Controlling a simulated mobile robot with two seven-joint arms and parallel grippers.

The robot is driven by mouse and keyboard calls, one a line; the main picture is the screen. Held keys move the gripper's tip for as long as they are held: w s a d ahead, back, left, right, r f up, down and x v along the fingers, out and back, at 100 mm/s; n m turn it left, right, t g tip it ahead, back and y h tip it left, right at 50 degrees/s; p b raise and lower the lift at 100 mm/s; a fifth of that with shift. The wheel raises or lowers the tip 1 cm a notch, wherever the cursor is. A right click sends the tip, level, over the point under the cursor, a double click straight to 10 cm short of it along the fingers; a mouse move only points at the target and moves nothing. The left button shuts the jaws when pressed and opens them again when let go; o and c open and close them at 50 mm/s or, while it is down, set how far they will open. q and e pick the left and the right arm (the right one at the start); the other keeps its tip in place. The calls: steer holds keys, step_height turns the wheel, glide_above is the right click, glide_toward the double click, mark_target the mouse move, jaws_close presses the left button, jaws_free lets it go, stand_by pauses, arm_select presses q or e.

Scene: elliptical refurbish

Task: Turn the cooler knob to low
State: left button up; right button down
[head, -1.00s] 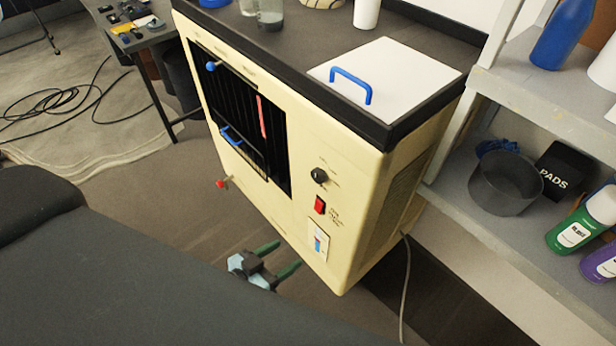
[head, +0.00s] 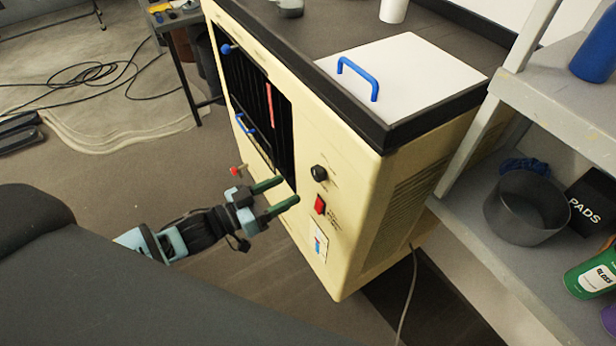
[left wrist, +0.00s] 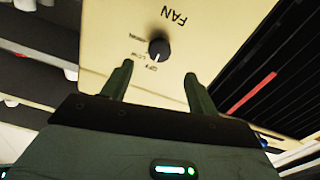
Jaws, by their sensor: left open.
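The cooler (head: 345,175) is a cream cabinet with a black top and a dark front grille. Its black knob (head: 319,173) is on the front panel, right of the grille and above a red switch (head: 319,205). In the left wrist view the knob (left wrist: 159,49) has a white pointer mark, with lettering FAN, OFF, LOW and HIGH around it, seen upside down. The pointer appears to face OFF. My left gripper (head: 288,193) is open and empty, its green fingers left of and a little below the knob. The knob lies beyond the fingertips, apart from them. My right gripper is not in view.
A red-tipped lever (head: 237,170) sticks out below the grille, close to my left gripper. A blue handle (head: 358,75) stands on the white lid on top. A grey shelf (head: 470,225) stands at the right. A grey cable (head: 408,300) hangs to the floor.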

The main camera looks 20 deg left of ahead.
mark_target(314, 176)
arm_select(q)
steer(key=x, duration=0.7)
steer(key=shift+w+d, duration=0.2)
steer(key=shift+w, duration=0.05)
steer(key=c, duration=1)
